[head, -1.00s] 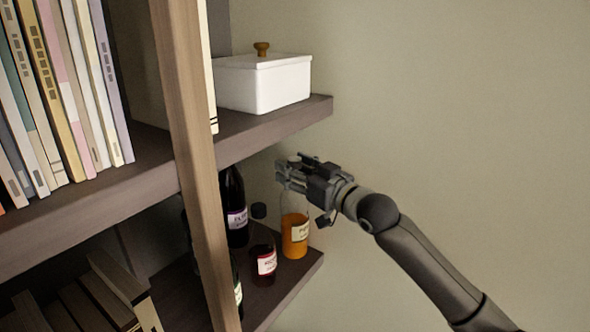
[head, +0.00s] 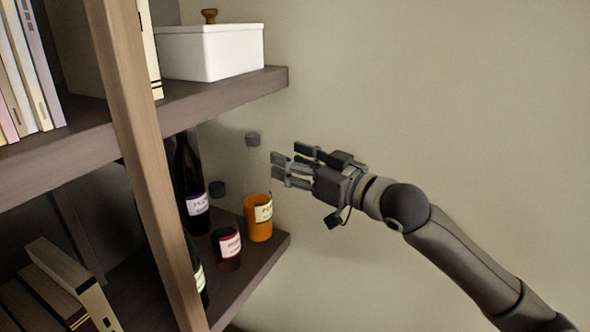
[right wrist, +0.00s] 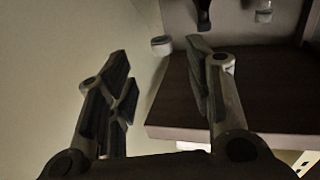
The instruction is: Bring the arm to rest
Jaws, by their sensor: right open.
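My right gripper (head: 284,163) is open and empty, to the right of the orange bottle (head: 259,222) and apart from it in the head view. Its two spread fingers also show in the right wrist view (right wrist: 160,72), with nothing between them. The bottle stands upright on the lower shelf near its right end. My right arm comes in from the lower right. My left gripper is not in view.
A dark red bottle (head: 228,246) and a tall dark bottle (head: 192,185) stand left of the orange one. A white lidded box (head: 210,52) sits on the upper shelf (head: 225,96). The lower shelf's edge (head: 262,268) is close below. The wall side at right is clear.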

